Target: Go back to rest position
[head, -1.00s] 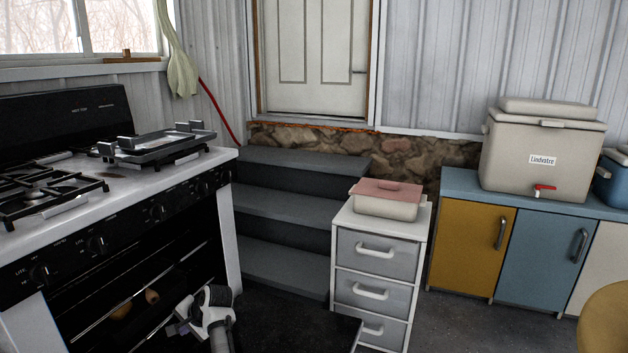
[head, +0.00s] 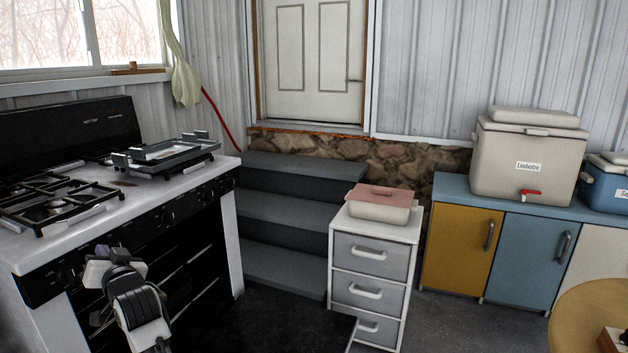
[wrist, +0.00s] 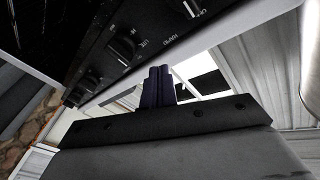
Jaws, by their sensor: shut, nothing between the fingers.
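My gripper (wrist: 158,86) shows in the wrist view with its two dark fingers pressed together and nothing between them. In the head view my gripper (head: 104,252) is at the lower left, in front of the stove's (head: 140,215) control panel, near its left knobs. Its fingertips are small there and partly hidden by the wrist. In the wrist view the knobs and panel of the stove (wrist: 122,45) lie beyond the fingers, at the upper left. I cannot tell the exact gap between the gripper and the panel.
A grey pan-like tray (head: 165,157) sits on the stove top. Dark steps (head: 285,220) rise behind. A white drawer unit (head: 372,275) bears a lidded container (head: 381,206). A cooler (head: 528,160) stands on the blue counter (head: 450,190). A round table (head: 575,325) is at lower right.

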